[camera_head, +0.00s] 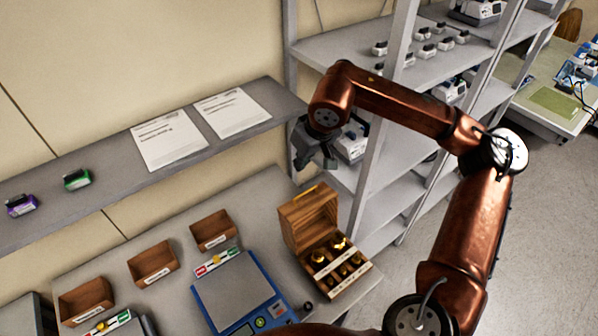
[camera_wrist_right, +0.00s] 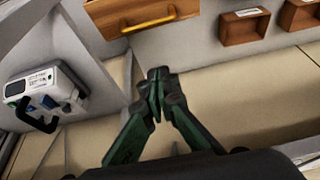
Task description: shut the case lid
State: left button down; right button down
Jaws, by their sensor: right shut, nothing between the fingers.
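The wooden case (camera_head: 345,272) stands on the bench with its lid (camera_head: 308,217) raised upright at the back. Brass weights (camera_head: 338,243) sit in its compartments. My right gripper (camera_head: 315,163) is shut and empty, above and behind the raised lid, apart from it. In the right wrist view the shut fingertips (camera_wrist_right: 158,75) point toward the lid (camera_wrist_right: 140,14), whose yellow handle shows along its edge. My left gripper is not in view.
A blue scale (camera_head: 240,295) stands left of the case, with small wooden boxes (camera_head: 153,264) further left. A wall shelf (camera_head: 110,187) holds papers. A grey rack (camera_head: 385,190) stands close behind the case on the right. A white pump (camera_wrist_right: 45,92) shows in the wrist view.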

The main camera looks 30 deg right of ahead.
notch_tip(320, 180, down, 8)
jog(key=shift+s+f, duration=0.1)
jog(key=shift+s, duration=0.35)
jog(key=shift+a, duration=0.15)
